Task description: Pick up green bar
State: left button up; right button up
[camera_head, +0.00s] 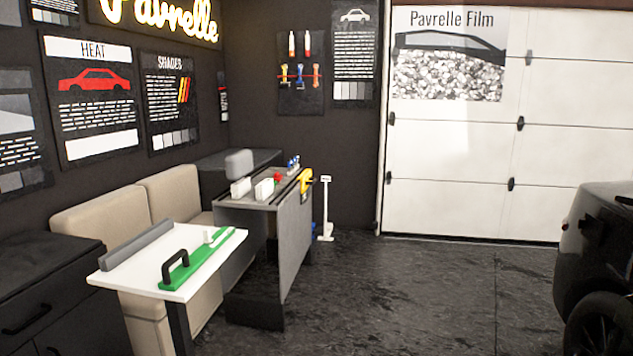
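The green bar (204,262) lies flat along the right edge of a small white table (125,284). A black arched handle (175,264) stands up from its near end, and a small white piece (211,238) sits near its far end. A dark grey roll or bar (139,244) lies on the table to the left of the green bar. Neither of my grippers shows in the head view.
Beige seats (85,215) stand behind the table. A grey workbench (262,199) with several tools stands beyond it. A black cabinet (45,290) is at the left, and a dark car (600,265) is at the right edge. The dark floor (420,300) between is clear.

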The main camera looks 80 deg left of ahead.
aim_at(172, 282)
jog(key=j+u, duration=0.15)
jog(key=u, duration=0.3)
jog(key=i+j+u, duration=0.1)
jog(key=u, duration=0.35)
jog(key=j+u, duration=0.15)
jog(key=u, duration=0.3)
jog(key=i+u, duration=0.15)
jog(key=u, duration=0.3)
jog(key=i+j+u, duration=0.1)
jog(key=u, duration=0.35)
jog(key=i+u, duration=0.3)
jog(key=i, duration=0.2)
jog(key=i+l+u, duration=0.1)
jog(key=i+u, duration=0.2)
jog(key=i, duration=0.15)
jog(key=i+l+u, duration=0.3)
jog(key=i, duration=0.2)
jog(key=i+l+u, duration=0.3)
jog(key=i, duration=0.15)
jog(key=i+l, duration=0.4)
jog(key=i+u, duration=0.1)
jog(key=u, duration=1.65)
